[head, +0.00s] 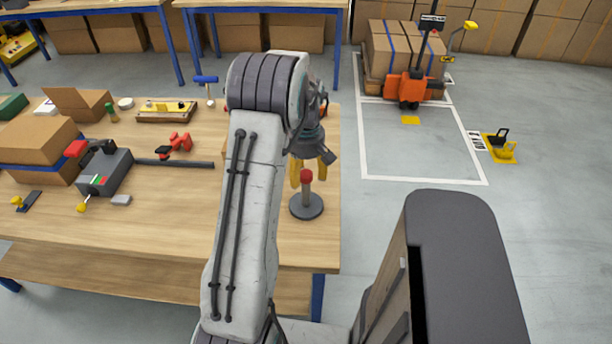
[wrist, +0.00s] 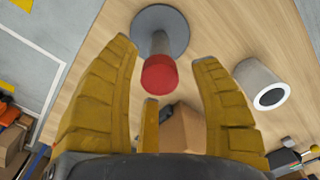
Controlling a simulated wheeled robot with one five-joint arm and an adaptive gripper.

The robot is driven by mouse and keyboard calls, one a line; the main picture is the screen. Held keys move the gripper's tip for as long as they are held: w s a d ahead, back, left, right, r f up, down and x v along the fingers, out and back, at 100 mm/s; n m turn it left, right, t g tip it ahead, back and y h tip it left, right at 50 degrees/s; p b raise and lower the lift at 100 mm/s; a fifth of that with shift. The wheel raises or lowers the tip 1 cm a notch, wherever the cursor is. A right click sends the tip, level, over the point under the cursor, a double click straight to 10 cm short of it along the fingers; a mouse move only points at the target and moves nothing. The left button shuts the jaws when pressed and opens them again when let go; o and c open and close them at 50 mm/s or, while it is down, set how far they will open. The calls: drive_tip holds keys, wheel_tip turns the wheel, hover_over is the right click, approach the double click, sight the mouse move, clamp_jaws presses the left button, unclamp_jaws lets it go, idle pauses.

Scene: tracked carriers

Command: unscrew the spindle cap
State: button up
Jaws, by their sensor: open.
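The spindle stands upright on a round dark grey base (head: 305,208) near the right edge of the wooden workbench. A red cap (head: 306,176) sits on top of its grey post. In the wrist view the red cap (wrist: 159,73) lies between and just beyond my yellow fingers, with the post and the round base (wrist: 160,22) behind it. My gripper (head: 301,176) is open and empty. It points down beside and just above the cap. In the wrist view my gripper (wrist: 165,65) has fingers on both sides, with visible gaps to the cap.
A white hollow cylinder (wrist: 262,84) stands near the spindle in the wrist view. A grey device (head: 105,172) with a dark rod, red dumbbell-shaped item (head: 180,142), yellow-topped tray (head: 166,111) and cardboard boxes (head: 40,142) occupy the bench's left and back. The front of the bench is clear.

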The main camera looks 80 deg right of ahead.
drive_tip(key=m, duration=0.7)
drive_tip(key=shift+m, duration=0.4)
drive_tip(key=m, duration=0.3)
drive_tip(key=shift+m, duration=0.3)
drive_tip(key=m, duration=0.4)
drive_tip(key=shift+m, duration=0.4)
drive_tip(key=m, duration=0.6)
drive_tip(key=shift+m, duration=0.4)
drive_tip(key=m, duration=0.6)
drive_tip(key=shift+r, duration=0.1)
